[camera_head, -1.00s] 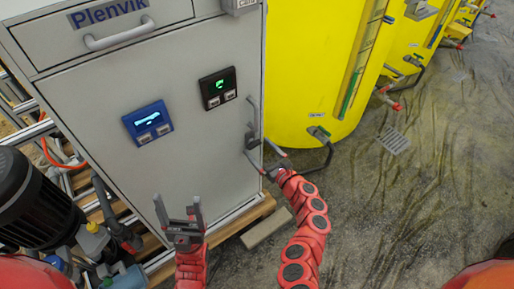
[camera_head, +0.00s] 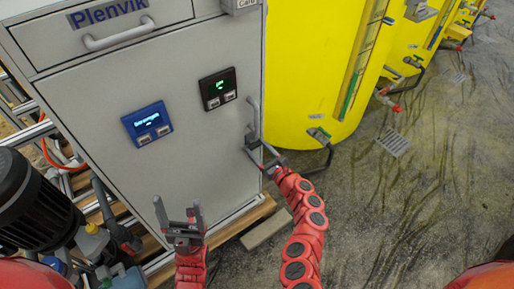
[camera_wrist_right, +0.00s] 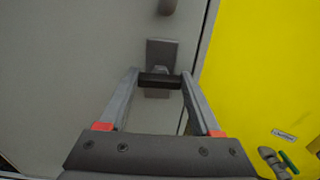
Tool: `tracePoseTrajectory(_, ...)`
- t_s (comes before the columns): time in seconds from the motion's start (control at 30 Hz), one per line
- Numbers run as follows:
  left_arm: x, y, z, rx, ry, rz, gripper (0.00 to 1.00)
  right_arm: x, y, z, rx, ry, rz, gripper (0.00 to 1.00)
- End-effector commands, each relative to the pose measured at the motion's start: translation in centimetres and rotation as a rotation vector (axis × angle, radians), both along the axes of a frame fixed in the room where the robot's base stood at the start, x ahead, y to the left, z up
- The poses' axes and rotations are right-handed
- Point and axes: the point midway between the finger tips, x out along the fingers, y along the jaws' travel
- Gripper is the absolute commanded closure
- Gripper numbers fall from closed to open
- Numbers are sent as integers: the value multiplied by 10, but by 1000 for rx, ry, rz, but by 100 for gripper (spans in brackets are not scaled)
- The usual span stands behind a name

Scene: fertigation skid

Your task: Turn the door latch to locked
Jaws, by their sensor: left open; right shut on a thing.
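The door latch (camera_head: 252,141) is a small dark handle on a grey plate near the right edge of the grey cabinet door (camera_head: 190,150). In the right wrist view the latch handle (camera_wrist_right: 160,80) is a dark bar lying crosswise over its upright plate (camera_wrist_right: 161,50). My right gripper (camera_head: 262,154) is at the latch, its fingers shut on the handle's two ends; it also shows in the right wrist view (camera_wrist_right: 160,84). My left gripper (camera_head: 180,215) is open and empty, in front of the lower door.
A vertical grey door handle (camera_head: 254,112) stands just above the latch. Blue (camera_head: 147,123) and black (camera_head: 217,89) display units sit on the door. A yellow tank (camera_head: 310,70) stands close on the right. A black pump motor (camera_head: 35,205) is at lower left.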

Motion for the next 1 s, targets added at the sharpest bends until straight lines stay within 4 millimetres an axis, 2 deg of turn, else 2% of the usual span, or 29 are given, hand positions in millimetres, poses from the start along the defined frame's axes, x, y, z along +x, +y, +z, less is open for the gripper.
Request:
tracePoseTrajectory(0.27, 0, 0, -4, 0, 0, 0, 18, 0, 0, -1, -26, -19, -1, 91)
tracePoseTrajectory(0.47, 0, 0, -12, 0, 0, 0, 18, 0, 0, -2, -108, -80, -2, 91)
tracePoseTrajectory(1.0, 0, 0, -52, 0, 0, 0, 18, -1, 2, -4, -502, -373, -3, 91)
